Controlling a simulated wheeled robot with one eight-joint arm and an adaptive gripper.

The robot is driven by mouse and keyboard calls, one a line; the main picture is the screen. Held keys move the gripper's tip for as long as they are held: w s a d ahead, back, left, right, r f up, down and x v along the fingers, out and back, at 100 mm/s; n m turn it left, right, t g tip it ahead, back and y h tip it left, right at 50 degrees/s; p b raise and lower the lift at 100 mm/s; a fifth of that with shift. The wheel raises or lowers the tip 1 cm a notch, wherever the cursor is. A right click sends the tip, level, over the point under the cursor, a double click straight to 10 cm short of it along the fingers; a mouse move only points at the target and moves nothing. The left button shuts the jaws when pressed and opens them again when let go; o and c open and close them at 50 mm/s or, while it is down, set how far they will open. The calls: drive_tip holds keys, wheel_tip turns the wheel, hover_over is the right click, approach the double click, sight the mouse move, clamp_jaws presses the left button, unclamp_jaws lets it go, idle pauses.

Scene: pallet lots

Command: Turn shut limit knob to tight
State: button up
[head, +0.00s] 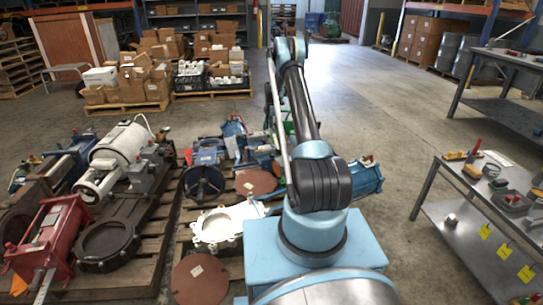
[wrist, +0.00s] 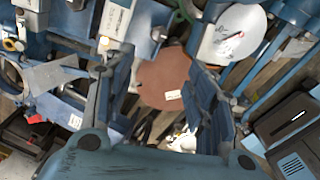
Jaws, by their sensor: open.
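My gripper (wrist: 162,78) is open in the wrist view, one dark blue finger on each side, with nothing held between them. It hangs over the crowded pallet, and a brown round plate (wrist: 163,80) shows below between the fingers. A white disc with a red mark (wrist: 240,32) lies beyond the right finger; I cannot tell whether it bears the shut limit knob. I cannot make out the knob for certain in either view. In the head view my arm hides part of the blue valve equipment, and the gripper cannot be made out.
Blue machinery (head: 205,178), a white flange (head: 225,222) and brown discs crowd the middle pallet. A white actuator (head: 122,145) and a red one (head: 52,238) are on the left pallet. A metal bench (head: 468,215) with small parts stands right. The floor (head: 395,130) between is clear.

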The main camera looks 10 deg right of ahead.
sight(272, 154)
wheel_tip(272, 154, down, 19)
drive_tip(key=shift+w+r, duration=0.1)
drive_tip(key=shift+w, duration=0.05)
idle(0.7)
drive_tip(key=c, duration=1.1)
drive_tip(key=shift+a, duration=0.1)
